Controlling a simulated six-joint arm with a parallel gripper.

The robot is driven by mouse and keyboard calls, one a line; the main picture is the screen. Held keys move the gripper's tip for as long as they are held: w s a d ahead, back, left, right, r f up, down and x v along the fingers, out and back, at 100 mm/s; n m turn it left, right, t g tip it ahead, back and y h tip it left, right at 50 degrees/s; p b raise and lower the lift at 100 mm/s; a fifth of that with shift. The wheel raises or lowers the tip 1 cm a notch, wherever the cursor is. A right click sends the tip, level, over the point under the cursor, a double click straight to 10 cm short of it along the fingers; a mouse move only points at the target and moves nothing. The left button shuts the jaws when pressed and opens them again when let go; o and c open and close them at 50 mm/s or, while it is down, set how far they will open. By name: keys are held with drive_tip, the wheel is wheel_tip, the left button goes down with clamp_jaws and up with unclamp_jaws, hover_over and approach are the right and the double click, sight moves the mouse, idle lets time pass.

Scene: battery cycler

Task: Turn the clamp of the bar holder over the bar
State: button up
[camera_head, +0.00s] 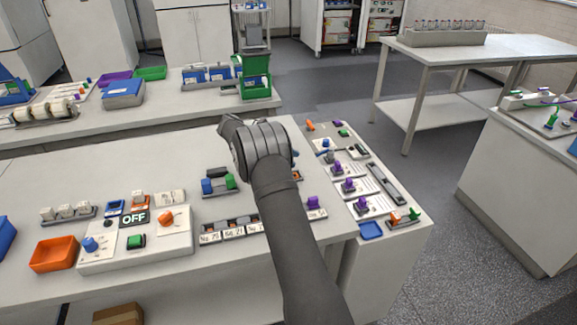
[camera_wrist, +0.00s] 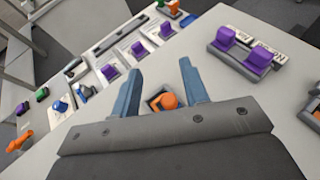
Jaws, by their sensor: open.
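My gripper (camera_wrist: 161,66) is open and empty in the wrist view, its two blue-grey fingers apart. I cannot tell for sure which part is the clamp.
Purple knobs (camera_head: 348,185) stand on the panel beside the bar. A pair of purple knobs (camera_wrist: 258,57) sits on a grey base at the right of the wrist view. A control box (camera_head: 134,240) reading OFF and an orange tray (camera_head: 54,254) stand on the left.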

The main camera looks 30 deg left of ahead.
drive_tip(key=d+r, duration=0.6)
drive_tip(key=d, duration=0.5)
drive_tip(key=shift+w+d+r, duration=0.3)
drive_tip(key=shift+w, duration=0.1)
drive_tip(key=a+r+m+g+y, duration=0.3)
drive_tip(key=a+r+m+y, duration=0.4)
drive_tip(key=a+y, duration=0.55)
drive_tip(key=shift+n+y, duration=0.25)
drive_tip(key=shift+n, duration=0.25)
drive_tip(key=f, duration=1.1)
drive_tip(key=s+f, duration=0.1)
drive_tip(key=f, duration=0.4)
drive_tip(key=shift+d+f, duration=0.25)
drive_tip(key=shift+d, duration=0.15)
drive_tip(key=shift+c, duration=0.2)
